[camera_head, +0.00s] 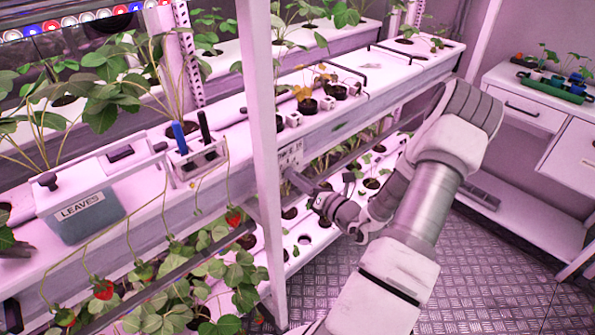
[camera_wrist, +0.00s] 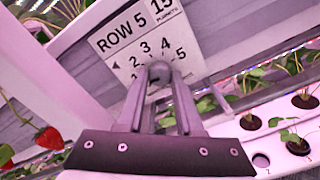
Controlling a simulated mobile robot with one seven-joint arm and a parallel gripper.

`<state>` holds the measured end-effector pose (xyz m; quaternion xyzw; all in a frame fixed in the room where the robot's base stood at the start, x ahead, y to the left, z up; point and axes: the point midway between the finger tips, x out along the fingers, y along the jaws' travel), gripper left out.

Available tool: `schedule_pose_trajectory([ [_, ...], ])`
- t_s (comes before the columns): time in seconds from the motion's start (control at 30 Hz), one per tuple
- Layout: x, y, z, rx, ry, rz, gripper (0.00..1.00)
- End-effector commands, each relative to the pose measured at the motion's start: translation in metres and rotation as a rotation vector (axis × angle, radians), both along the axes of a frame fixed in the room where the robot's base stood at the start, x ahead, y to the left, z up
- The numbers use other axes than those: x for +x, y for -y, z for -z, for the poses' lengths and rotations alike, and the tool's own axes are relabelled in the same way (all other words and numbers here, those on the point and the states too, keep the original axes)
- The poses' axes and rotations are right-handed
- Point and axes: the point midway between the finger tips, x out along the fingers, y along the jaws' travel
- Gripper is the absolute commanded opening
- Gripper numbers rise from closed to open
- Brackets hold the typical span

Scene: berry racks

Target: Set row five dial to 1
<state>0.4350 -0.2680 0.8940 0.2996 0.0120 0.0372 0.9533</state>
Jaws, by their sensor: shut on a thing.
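The row five dial plate (camera_wrist: 113,42) fills the upper middle of the wrist view. It is white with black print reading "ROW 5", the numbers 2, 3, 4 and 5, and a partly covered number at lower left. It also shows in the head view (camera_head: 291,157) on the rack's front, beside the white post. My gripper (camera_wrist: 158,80) is shut on the grey dial knob (camera_wrist: 159,70) in front of the plate. The fingers hide part of the dial face, so I cannot tell which number the knob points to. In the head view my gripper (camera_head: 298,181) reaches the plate from the right.
A white upright post (camera_head: 259,130) stands close left of the plate. A strawberry (camera_wrist: 49,138) hangs at left in the wrist view. A lower planter with potted seedlings (camera_wrist: 299,146) lies below right. A grey "LEAVES" bin (camera_head: 85,215) sits on the upper shelf. Metal floor (camera_head: 495,270) is clear at right.

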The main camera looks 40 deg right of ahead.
Motion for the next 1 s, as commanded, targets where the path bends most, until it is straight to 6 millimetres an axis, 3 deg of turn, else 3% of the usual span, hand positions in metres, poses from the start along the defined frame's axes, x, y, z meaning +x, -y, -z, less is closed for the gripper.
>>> schedule_pose_trajectory([
  [0.7, -0.0004, -0.0002, 0.0008, 0.091, -0.008, -0.001, 0.00],
  [0.73, -0.0004, -0.0002, 0.0008, 0.091, -0.008, -0.001, 0.37],
  [0.9, -0.0003, -0.0001, 0.0007, 0.090, -0.008, -0.001, 0.64],
  [1.0, -0.0002, 0.0000, 0.0004, 0.090, -0.007, 0.000, 0.64],
])
